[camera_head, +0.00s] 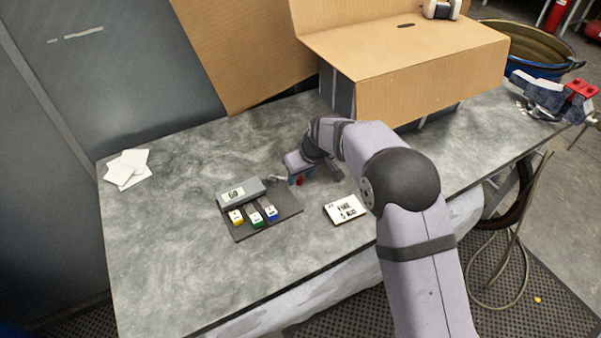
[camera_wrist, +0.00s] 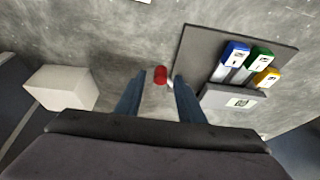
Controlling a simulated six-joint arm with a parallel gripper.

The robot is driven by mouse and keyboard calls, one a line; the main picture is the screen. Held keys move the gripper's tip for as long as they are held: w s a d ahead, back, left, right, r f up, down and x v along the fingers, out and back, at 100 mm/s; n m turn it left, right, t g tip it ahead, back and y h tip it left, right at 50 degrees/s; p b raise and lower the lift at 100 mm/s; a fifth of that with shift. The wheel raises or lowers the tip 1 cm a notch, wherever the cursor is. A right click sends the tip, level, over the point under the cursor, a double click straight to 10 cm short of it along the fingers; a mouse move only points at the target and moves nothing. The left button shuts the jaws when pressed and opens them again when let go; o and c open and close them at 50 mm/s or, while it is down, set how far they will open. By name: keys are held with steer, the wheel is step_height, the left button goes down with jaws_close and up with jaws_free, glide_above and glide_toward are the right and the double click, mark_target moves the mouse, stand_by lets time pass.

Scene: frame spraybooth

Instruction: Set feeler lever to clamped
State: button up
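A dark base plate (camera_head: 240,234) on the bench carries a grey block with a small display (camera_head: 240,193) and three sliders with yellow (camera_head: 236,217), green (camera_head: 257,220) and blue (camera_head: 272,214) labelled knobs. A red knob (camera_wrist: 160,74) is beside the plate, with a pale metal piece next to it. It looks like a lever end, but I cannot read which lever is the feeler. My gripper (camera_wrist: 158,98) is open, its fingers apart on either side of the red knob in the wrist view. Contact is not visible. In the head view the red knob (camera_head: 299,181) is partly hidden by my gripper.
A white card (camera_head: 345,209) with black print lies right of the plate. White papers (camera_head: 126,168) lie at the far left. A cardboard box (camera_head: 415,82) stands behind my arm. A white block (camera_wrist: 62,87) is left of my gripper. The bench's left front is clear.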

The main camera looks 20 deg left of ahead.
steer(key=shift+w+a+f, duration=0.1)
steer(key=shift+f, duration=0.2)
steer(key=shift+c, duration=0.3)
jaws_close()
